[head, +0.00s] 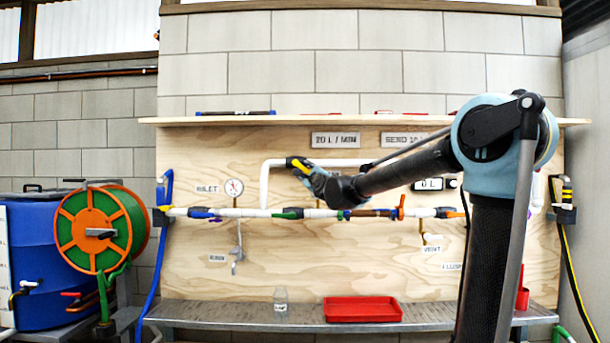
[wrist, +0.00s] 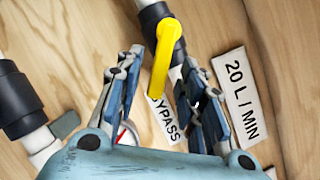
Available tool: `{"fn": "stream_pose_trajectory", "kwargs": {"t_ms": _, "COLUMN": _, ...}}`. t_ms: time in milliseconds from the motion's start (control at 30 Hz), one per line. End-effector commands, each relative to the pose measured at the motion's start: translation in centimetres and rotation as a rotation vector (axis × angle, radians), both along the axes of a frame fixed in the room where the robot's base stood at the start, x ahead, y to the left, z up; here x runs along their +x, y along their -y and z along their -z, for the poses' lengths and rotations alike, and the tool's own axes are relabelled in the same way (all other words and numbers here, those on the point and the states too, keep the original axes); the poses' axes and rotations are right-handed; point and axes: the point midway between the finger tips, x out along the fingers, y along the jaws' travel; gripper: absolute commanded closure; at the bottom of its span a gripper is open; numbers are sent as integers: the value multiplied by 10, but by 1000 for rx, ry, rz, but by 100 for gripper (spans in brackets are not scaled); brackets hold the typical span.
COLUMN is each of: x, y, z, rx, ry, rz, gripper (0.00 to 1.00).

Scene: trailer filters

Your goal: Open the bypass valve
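The bypass valve's yellow handle (wrist: 164,50) shows in the wrist view, set on a white pipe with a dark fitting (wrist: 155,18). The handle lies at an angle across the pipe. A label reading "YPASS" (wrist: 170,123), its first letter hidden, is on the board behind. My gripper (wrist: 159,64) is open, with its fingers on either side of the handle's lower end; contact is not clear. In the head view my gripper (head: 312,178) is at the left end of the upper white pipe loop (head: 342,162), by the yellow handle (head: 297,165).
The main pipe run (head: 240,213) with several valves lies below my gripper, and a gauge (head: 233,187) is to its left. A "20 L/MIN" sign (head: 335,140) hangs above. A red tray (head: 362,309) and a glass jar (head: 281,302) stand on the bench below.

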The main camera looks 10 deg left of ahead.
Motion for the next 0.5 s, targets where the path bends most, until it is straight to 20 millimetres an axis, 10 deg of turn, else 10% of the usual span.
{"fn": "stream_pose_trajectory", "kwargs": {"t_ms": 500, "x": -38, "y": 19, "z": 11, "rx": 0, "ry": -1, "rz": -1, "gripper": 64}}
